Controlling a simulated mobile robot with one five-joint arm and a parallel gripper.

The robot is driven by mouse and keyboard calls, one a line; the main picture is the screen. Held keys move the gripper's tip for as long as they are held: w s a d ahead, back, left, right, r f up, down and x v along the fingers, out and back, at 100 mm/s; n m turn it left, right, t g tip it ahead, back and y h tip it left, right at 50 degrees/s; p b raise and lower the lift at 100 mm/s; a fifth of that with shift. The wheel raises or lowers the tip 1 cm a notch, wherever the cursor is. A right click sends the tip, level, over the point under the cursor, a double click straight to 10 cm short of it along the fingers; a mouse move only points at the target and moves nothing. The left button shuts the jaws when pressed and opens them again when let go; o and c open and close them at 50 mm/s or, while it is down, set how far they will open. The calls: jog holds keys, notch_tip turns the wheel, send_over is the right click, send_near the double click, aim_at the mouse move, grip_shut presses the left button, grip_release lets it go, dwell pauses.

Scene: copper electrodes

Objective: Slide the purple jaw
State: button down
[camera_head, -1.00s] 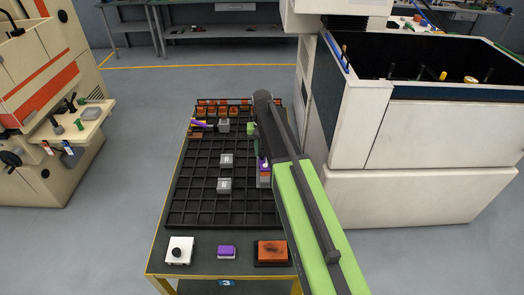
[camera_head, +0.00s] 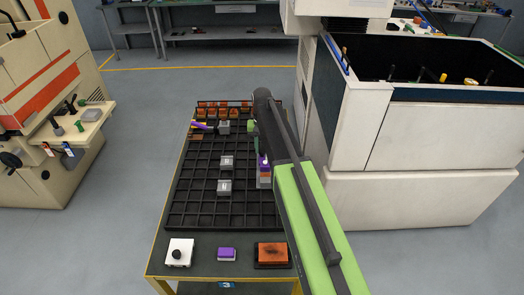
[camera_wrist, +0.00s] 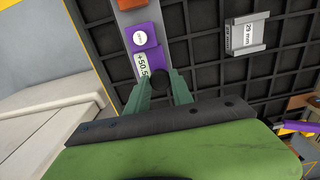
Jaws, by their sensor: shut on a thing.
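The purple jaw (camera_wrist: 142,38) shows in the wrist view as a purple block with a white round label, on a grey device. Below it is a white strip marked "+50.5" (camera_wrist: 143,66) and a second purple face. My gripper (camera_wrist: 161,84) has its two green fingers closed around a dark round knob (camera_wrist: 160,81) at the lower end of this device. In the head view the purple jaw (camera_head: 264,161) is a small purple patch at the table's right side, partly hidden by my arm. My fingertips are mostly hidden there.
The black grid tray (camera_head: 195,180) carries two grey blocks (camera_head: 227,162), a grey block at the back and orange blocks (camera_head: 222,113). A white button box (camera_head: 179,252), a purple pad (camera_head: 227,254) and an orange block (camera_head: 272,252) sit in front. A white machine (camera_head: 420,140) stands right.

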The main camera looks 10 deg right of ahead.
jog(key=c, duration=1.1)
grip_release()
notch_tip(320, 180, up, 18)
jog(key=p, duration=1.7)
jog(key=shift+s+f, duration=0.1)
jog(key=shift+f, duration=0.15)
